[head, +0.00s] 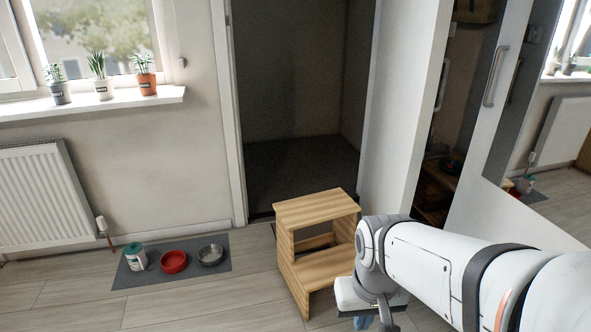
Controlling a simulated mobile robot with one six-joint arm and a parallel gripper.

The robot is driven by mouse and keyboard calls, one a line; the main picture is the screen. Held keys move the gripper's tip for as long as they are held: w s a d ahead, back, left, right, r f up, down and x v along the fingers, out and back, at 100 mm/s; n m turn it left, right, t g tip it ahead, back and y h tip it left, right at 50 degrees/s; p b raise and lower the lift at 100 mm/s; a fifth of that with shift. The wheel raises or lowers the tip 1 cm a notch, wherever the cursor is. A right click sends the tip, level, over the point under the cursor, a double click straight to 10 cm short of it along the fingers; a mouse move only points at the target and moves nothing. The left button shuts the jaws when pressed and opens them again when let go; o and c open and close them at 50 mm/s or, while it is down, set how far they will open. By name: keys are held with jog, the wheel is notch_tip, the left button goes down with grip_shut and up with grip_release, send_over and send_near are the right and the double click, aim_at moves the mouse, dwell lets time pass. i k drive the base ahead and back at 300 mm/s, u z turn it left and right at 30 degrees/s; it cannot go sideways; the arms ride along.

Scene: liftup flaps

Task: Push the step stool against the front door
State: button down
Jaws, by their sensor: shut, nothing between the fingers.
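The step stool (316,207) is light wood with two steps and stands upright on the floor, right of the picture's middle. Its top step is at the back, close to the threshold of an open, dark doorway (290,90). A shut door leaf is not visible in that opening. I cannot tell which panel is the front door. My gripper (362,322) points down at the bottom edge, in front of and to the right of the stool. It is shut and empty, with its fingertips partly cut off. My wrist overlaps the stool's right side, so any contact is unclear.
A grey mat (185,282) with a white jar (135,257), a red bowl (173,262) and a metal bowl (210,255) lies left of the stool. A radiator (40,195) is farther left. Floor between mat and stool is clear.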

aim_at(308, 275)
jog(key=u, duration=0.05)
jog(key=i, duration=1.65)
jog(key=z, duration=0.05)
